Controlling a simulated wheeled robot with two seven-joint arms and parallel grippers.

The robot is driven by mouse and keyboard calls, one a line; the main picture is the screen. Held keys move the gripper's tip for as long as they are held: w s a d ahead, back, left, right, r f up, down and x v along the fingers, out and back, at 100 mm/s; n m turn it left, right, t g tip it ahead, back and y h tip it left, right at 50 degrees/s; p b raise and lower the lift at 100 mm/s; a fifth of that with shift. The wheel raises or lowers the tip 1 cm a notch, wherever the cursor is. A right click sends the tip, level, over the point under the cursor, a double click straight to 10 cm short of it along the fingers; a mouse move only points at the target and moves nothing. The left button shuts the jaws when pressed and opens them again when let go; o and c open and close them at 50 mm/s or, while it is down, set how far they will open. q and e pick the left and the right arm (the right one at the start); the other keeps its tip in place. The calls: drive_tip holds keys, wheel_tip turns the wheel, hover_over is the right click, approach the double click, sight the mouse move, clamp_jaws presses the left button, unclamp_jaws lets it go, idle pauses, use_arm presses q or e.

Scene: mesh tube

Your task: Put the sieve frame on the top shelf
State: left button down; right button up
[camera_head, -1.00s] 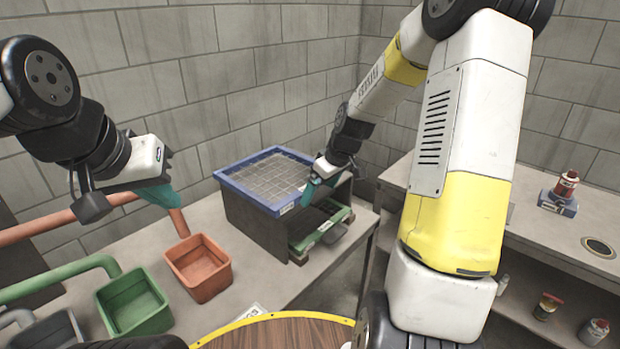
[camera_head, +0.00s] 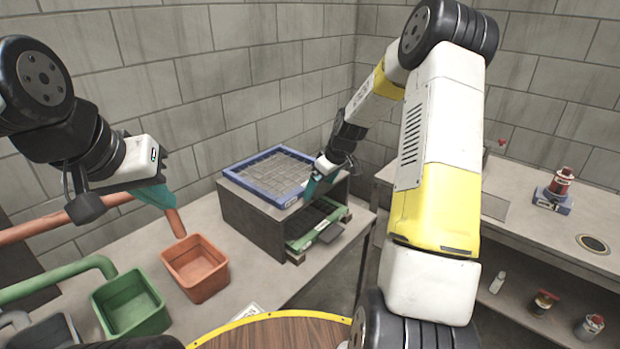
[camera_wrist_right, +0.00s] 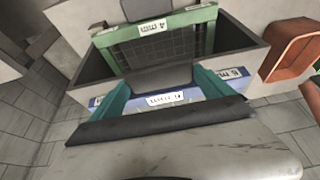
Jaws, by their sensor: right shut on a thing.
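The blue sieve frame (camera_head: 258,190) with grey mesh lies level at the top of the grey shelf unit (camera_head: 250,217). I cannot tell whether it rests fully on it. My right gripper (camera_head: 313,186) is shut on the right side of this frame. In the right wrist view, the teal fingers (camera_wrist_right: 163,92) of the right gripper stand either side of a labelled blue edge (camera_wrist_right: 190,96). A green frame (camera_head: 303,243) with a grey tab sits in the lower slot and shows in the wrist view (camera_wrist_right: 187,17). My left gripper (camera_head: 158,194) hangs empty at left; its finger gap is unclear.
An orange bin (camera_head: 196,268) and a green bin (camera_head: 130,304) stand on the bench left of the shelf unit. Pipes run behind them. A round wooden top (camera_head: 280,332) is in front.

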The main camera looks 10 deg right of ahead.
drive_tip(key=o, duration=1.8)
drive_tip(key=s+r+m, duration=0.1)
drive_tip(key=s+r, duration=0.4)
drive_tip(key=r, duration=0.4)
drive_tip(key=s+r, duration=0.6)
drive_tip(key=r, duration=0.3)
drive_tip(key=s+a+r+m+t, duration=0.1)
drive_tip(key=s+a+r+m, duration=0.1)
drive_tip(key=s, duration=0.9)
drive_tip(key=s+a+r+m+t, duration=0.1)
drive_tip(key=s+a+r+m, duration=0.1)
drive_tip(key=s, duration=0.9)
drive_tip(key=shift+a+r+m+t+h, duration=0.3)
drive_tip(key=shift+a+r+m, duration=0.1)
drive_tip(key=shift+r+m, duration=0.5)
drive_tip(key=shift+s, duration=0.1)
